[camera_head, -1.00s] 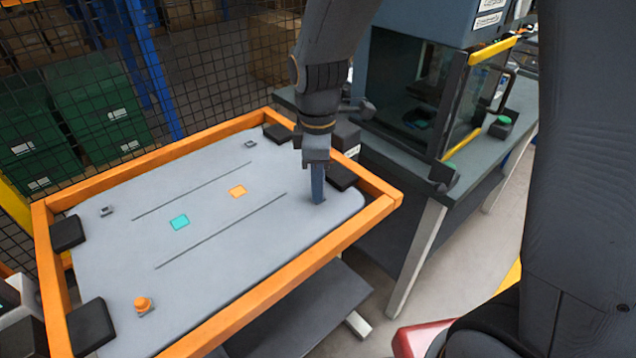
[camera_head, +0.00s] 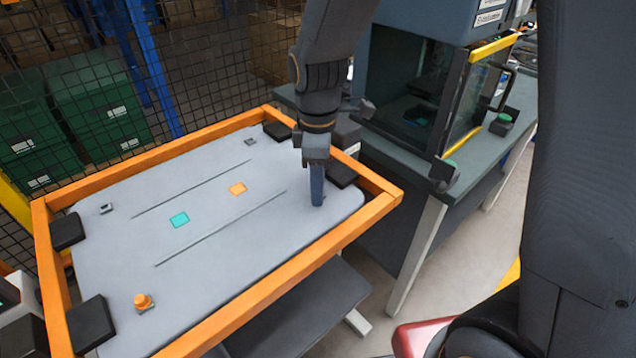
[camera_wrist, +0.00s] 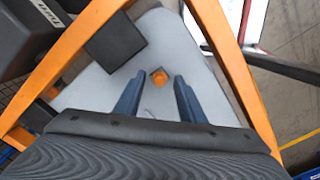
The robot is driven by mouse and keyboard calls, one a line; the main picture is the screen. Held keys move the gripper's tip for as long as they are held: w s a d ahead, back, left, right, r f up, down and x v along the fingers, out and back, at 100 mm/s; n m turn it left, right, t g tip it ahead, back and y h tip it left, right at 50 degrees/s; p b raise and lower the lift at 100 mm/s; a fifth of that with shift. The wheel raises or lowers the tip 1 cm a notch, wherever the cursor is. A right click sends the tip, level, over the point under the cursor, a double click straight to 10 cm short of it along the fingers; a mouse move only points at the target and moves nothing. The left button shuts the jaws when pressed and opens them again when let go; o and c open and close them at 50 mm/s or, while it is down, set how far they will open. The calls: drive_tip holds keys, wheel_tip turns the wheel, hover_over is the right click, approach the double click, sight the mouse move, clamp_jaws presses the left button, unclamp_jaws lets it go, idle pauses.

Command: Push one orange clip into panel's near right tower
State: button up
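The panel (camera_head: 215,225) is a grey board inside an orange frame. My gripper (camera_head: 317,203) points down over its near right corner, and its blue fingers hide the near right tower in the head view. In the wrist view my gripper (camera_wrist: 160,82) is open, with a clear gap between the fingers. An orange clip (camera_wrist: 158,76) shows at that corner, in line with the gap near the fingertips, and I see no finger touching it. Whether it is fully seated cannot be told. Another orange clip (camera_head: 142,301) sits on the near left tower. The far left tower (camera_head: 106,208) and far right tower (camera_head: 250,142) look bare.
Black blocks (camera_head: 90,325) stand along the panel's ends; one (camera_wrist: 116,41) is close to my left finger in the wrist view. The orange frame (camera_head: 270,292) rises around the panel. A machine bench (camera_head: 450,180) stands at the right. The panel's middle is open, with teal and orange squares.

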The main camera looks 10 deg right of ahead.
drive_tip(key=shift+r+b, duration=0.6)
drive_tip(key=shift+r, duration=3.3)
